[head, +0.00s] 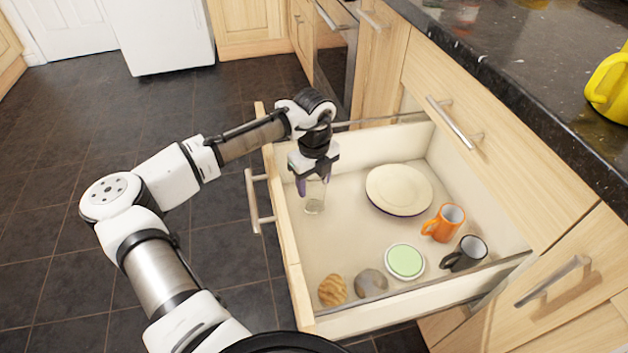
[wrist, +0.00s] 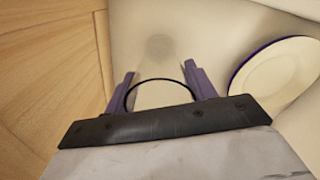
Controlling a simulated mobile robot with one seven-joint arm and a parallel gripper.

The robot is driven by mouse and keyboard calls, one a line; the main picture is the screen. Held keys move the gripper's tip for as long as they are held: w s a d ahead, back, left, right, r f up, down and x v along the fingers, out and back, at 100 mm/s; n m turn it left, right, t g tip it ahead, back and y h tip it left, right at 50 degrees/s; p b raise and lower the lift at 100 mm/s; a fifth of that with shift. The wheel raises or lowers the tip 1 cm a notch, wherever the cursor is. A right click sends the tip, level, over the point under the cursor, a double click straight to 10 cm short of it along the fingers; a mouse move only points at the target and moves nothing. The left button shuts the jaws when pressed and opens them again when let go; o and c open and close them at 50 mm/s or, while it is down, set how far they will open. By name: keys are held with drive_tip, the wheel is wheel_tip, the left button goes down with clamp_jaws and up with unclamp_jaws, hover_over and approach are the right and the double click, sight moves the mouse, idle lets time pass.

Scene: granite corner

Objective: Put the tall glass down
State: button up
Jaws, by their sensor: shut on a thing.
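The tall glass (head: 314,198) is clear and looks upright between the fingers of my gripper (head: 312,184), inside the open drawer near its front left. My gripper points down and is shut on the glass. In the wrist view the glass's dark round rim (wrist: 160,84) shows between the two purple fingers of my gripper (wrist: 163,88). A faint round shadow lies on the drawer floor beyond it. I cannot tell whether the glass's base touches the drawer floor (head: 345,235).
A cream plate (head: 399,190) lies right of the glass. An orange mug (head: 444,222), a black mug (head: 466,254), a green-topped round item (head: 405,261), a grey stone-like item (head: 371,284) and a brown striped item (head: 332,290) lie farther off. Bare floor surrounds the glass.

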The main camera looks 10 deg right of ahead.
drive_tip(key=o, duration=1.1)
drive_tip(key=shift+f, duration=0.1)
wheel_tip(320, 180, up, 12)
drive_tip(key=p, duration=0.2)
drive_tip(key=shift+d+r, duration=0.1)
drive_tip(key=shift+r, duration=0.1)
